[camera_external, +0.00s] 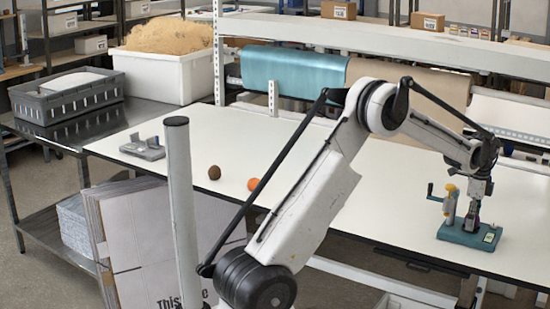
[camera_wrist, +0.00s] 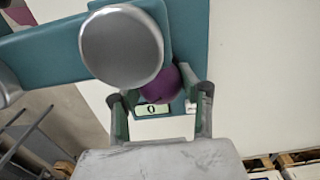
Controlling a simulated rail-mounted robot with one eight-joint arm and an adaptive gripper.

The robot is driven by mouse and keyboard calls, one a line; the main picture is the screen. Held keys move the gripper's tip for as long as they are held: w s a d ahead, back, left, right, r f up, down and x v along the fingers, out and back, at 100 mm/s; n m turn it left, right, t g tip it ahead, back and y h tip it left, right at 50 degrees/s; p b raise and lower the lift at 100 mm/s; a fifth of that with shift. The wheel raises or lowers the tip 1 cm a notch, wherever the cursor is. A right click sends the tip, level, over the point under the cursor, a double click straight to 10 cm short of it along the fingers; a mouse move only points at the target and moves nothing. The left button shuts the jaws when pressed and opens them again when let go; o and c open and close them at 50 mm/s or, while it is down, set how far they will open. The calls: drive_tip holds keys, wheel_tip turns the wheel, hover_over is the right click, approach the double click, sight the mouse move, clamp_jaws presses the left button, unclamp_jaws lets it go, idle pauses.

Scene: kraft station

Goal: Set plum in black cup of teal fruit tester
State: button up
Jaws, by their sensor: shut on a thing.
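The teal fruit tester (camera_external: 468,234) stands on the right end of the white table, with a yellow-topped post and a side crank. My gripper (camera_external: 476,208) points down over its base, and the purple plum (camera_external: 473,224) shows just below it. In the wrist view, my gripper (camera_wrist: 161,98) is shut on the plum (camera_wrist: 161,86), with one finger on each side. A round grey metal part (camera_wrist: 121,46) of the teal tester (camera_wrist: 190,30) covers part of the plum. The tester's display (camera_wrist: 151,110) reads 0. The black cup is hidden; I cannot tell whether the plum touches it.
An orange fruit (camera_external: 253,184) and a brown round fruit (camera_external: 214,172) lie on the white table (camera_external: 330,215). A grey device (camera_external: 143,148) sits at its left end. Rolls of teal (camera_external: 295,70) and brown material stand behind. The table is clear between the fruits and tester.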

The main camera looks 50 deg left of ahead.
drive_tip(key=shift+f, duration=0.1)
idle(0.5)
drive_tip(key=o, duration=1.4)
drive_tip(key=shift+c, duration=0.2)
drive_tip(key=shift+r+p, duration=1.4)
drive_tip(key=shift+r, duration=2.65)
